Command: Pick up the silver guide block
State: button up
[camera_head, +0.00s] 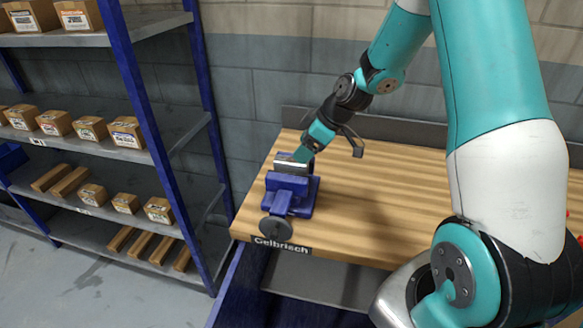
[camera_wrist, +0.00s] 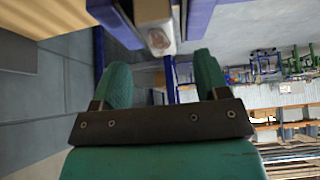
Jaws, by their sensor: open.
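The silver guide block (camera_head: 291,165) appears as a pale metal piece at the top of the blue vise (camera_head: 290,190), which stands on the left end of the wooden bench. My gripper (camera_head: 303,155) is tilted down to the left, its teal fingers right behind the block. Whether they touch it I cannot tell. In the wrist view my gripper (camera_wrist: 162,80) is open, with a clear gap between its two teal fingers. A pale piece with a shiny end shows beyond the gap at the top edge; I cannot tell surely whether it is the block.
The wooden bench (camera_head: 390,190) is clear right of the vise. The vise's round handle (camera_head: 276,228) sticks out at the bench's front edge, beside a "Gelbrisch" label (camera_head: 281,245). A blue-post shelf (camera_head: 150,100) with several cardboard boxes stands to the left. A wall is behind.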

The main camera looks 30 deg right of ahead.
aim_at(291, 160)
jog(key=shift+p+x, duration=1)
jog(key=shift+x, duration=1.35)
jog(key=shift+w+a+r, duration=0.1)
jog(key=shift+w+r, duration=0.05)
grip_shut()
